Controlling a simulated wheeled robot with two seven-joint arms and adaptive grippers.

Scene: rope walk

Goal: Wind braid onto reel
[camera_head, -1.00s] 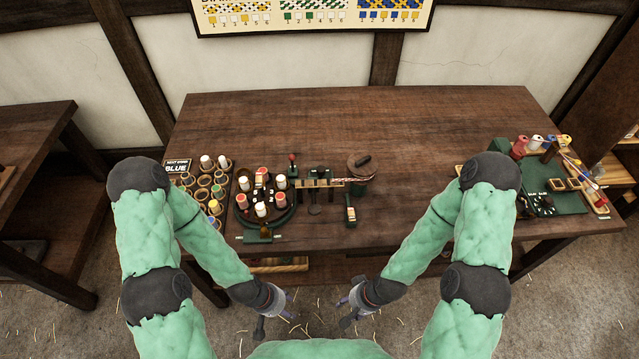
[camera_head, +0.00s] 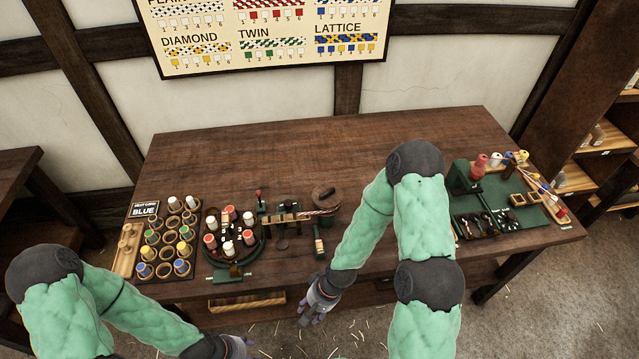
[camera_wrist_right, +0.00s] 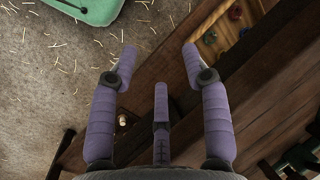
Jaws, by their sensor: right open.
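The reel (camera_head: 323,198), a round brown disc with a dark handle on top, sits on the bench right of the braiding stand. A short red-and-white braid (camera_head: 312,213) runs from the wooden guide (camera_head: 285,217) to the reel. The round braiding stand (camera_head: 232,250) carries several white and red bobbins. My right gripper (camera_head: 313,308) is in front of the bench's front edge, below the reel in the picture. In the right wrist view its fingers (camera_wrist_right: 160,58) are spread and empty. My left gripper (camera_head: 240,347) is low at the bottom edge; its fingers are unclear.
A rack of bobbins (camera_head: 165,240) with a BLUE sign (camera_head: 145,209) stands at the left. A small wooden-topped piece (camera_head: 319,243) lies in front of the reel. A green station (camera_head: 500,215) with spools is at the right. The bench's back middle is clear.

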